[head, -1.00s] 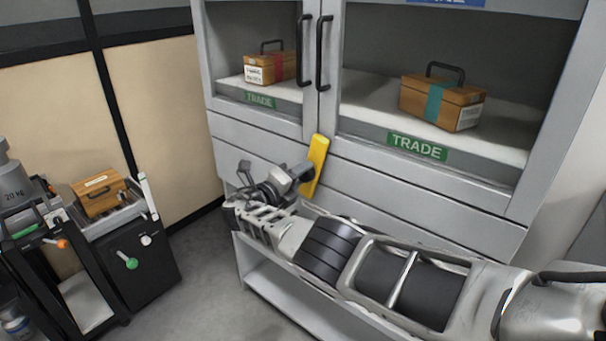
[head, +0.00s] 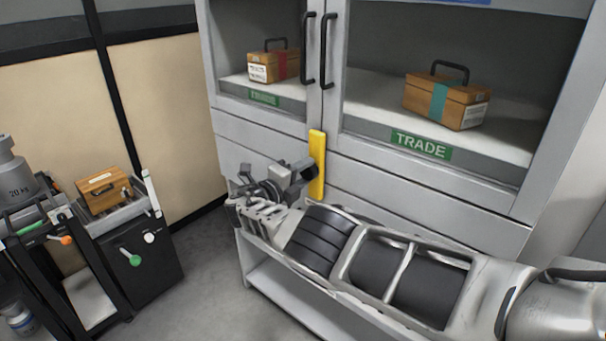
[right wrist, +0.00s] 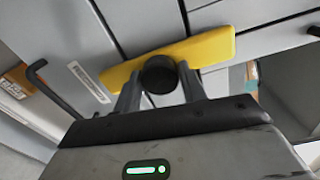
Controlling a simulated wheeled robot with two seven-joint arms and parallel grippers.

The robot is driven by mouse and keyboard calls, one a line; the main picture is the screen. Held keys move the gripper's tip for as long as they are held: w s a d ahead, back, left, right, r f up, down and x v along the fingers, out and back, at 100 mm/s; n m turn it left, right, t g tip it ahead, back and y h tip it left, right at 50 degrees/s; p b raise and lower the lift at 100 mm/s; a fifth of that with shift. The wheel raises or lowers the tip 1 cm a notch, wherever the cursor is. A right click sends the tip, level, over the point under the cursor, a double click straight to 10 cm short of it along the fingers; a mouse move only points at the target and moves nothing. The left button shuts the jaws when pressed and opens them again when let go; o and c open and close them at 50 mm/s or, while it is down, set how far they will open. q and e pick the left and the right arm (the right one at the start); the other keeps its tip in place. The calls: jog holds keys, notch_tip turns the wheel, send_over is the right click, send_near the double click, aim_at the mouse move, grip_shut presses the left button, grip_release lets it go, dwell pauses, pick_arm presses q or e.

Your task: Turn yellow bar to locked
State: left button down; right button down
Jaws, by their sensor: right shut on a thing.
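The yellow bar (head: 317,150) is on the front of the grey cabinet, below the two black door handles. In the head view it stands nearly upright. My right gripper (head: 308,172) reaches it from the front, at the bar's middle. In the right wrist view the yellow bar (right wrist: 205,50) lies across the picture behind a round black knob (right wrist: 158,74). The fingers of my right gripper (right wrist: 160,88) are on either side of the knob and shut on it. My left gripper is not in view.
The cabinet's glass doors (head: 262,111) show wooden boxes (head: 445,101) on shelves with TRADE labels. At the left stand black carts with a wooden box (head: 103,190) and a 20 kg weight (head: 16,182). A low white bench (head: 285,300) is under my right arm.

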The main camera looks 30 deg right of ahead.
aim_at(305, 171)
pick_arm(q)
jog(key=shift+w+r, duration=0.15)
pick_arm(e)
jog(key=c, duration=0.8)
grip_release()
jog(key=shift+s+a+r, duration=0.1)
jog(key=shift+a, duration=0.2)
jog(key=shift+p+v, duration=1.05)
jog(key=shift+v, duration=0.15)
pick_arm(q)
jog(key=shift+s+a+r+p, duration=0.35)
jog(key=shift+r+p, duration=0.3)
jog(key=shift+p, duration=0.25)
pick_arm(e)
jog(key=v, duration=1.3)
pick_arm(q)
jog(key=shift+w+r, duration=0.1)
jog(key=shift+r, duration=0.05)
pick_arm(e)
jog(key=shift+s, duration=0.1)
